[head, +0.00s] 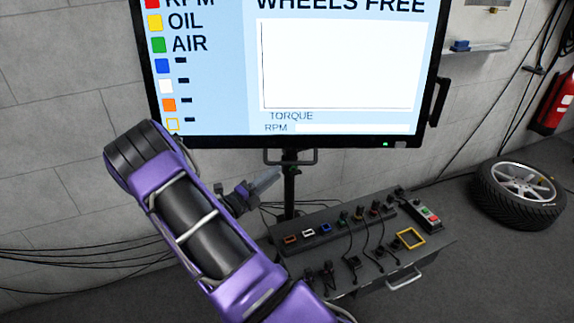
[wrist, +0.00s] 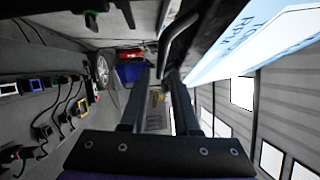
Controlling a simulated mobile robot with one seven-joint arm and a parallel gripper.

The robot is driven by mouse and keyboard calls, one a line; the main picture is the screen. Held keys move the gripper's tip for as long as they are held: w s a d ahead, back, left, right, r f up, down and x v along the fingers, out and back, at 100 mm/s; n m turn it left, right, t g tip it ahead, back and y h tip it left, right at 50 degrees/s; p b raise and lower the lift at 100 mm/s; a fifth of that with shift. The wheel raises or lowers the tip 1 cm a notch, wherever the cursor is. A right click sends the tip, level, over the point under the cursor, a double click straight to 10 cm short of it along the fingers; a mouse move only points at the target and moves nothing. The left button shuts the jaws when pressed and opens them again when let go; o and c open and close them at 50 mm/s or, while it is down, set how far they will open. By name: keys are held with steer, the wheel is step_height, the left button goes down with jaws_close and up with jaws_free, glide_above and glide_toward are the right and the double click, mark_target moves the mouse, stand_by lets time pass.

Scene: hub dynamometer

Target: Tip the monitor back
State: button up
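The monitor (head: 290,75) is a large dark-framed screen on a thin stand, with a light blue display. A dark bar handle (head: 290,160) hangs under its lower edge, and another handle (head: 438,102) is on its right side. My gripper (head: 268,180) is just below and left of the lower handle, under the screen. In the wrist view my gripper (wrist: 158,75) has its two fingers apart with a gap between them. A bent dark bar (wrist: 178,40) shows by the fingertips, beside the screen (wrist: 255,45); I cannot tell whether it lies between them.
A control table (head: 430,250) with several coloured plugs, cables and a push-button box (head: 428,217) stands below right. A tyre (head: 518,192) and a red extinguisher (head: 553,103) are at the right. Black cables (head: 80,255) run along the left wall. The stand post (head: 289,190) is near my gripper.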

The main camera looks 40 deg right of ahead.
steer(key=s+a+f, duration=0.1)
steer(key=a, duration=0.7)
steer(key=shift+s, duration=0.2)
steer(key=shift+f, duration=0.1)
